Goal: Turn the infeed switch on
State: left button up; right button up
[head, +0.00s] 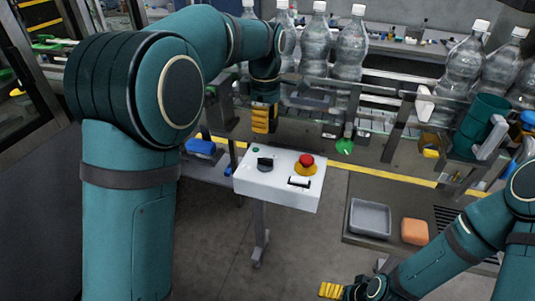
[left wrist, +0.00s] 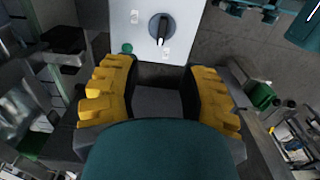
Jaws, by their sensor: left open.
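A white control box (head: 252,183) on a post stands in the middle of the head view. It carries a black rotary switch (head: 265,163), a red mushroom button (head: 306,160) on yellow, and a small green lamp. In the left wrist view, the black rotary switch (left wrist: 161,28) has a white pointer line and sits ahead of the fingers; the green lamp (left wrist: 127,48) is left of it. Labels are too small to read. My left gripper (head: 263,119), also in the left wrist view (left wrist: 157,92), is open and empty, apart from the switch. My right gripper (head: 330,290) is low, its opening unclear.
A conveyor with clear bottles (head: 352,45) runs behind the box. A grey tray (head: 370,218) and an orange block (head: 415,231) lie right of the box. A blue object (head: 200,147) is at left. Floor around the post is clear.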

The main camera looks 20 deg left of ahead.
aim_at(265, 158)
pick_arm(q)
jog(key=f+b, duration=0.1)
jog(key=f, duration=0.5)
jog(key=f+b, duration=0.1)
jog(key=f, duration=0.5)
jog(key=shift+s+f, duration=0.2)
jog(key=shift+f, duration=0.05)
pick_arm(e)
jog(key=shift+s+f, duration=0.3)
jog(key=shift+f, duration=0.3)
jog(key=shift+s+f, duration=0.25)
jog(key=shift+f, duration=0.35)
pick_arm(q)
grip_shut()
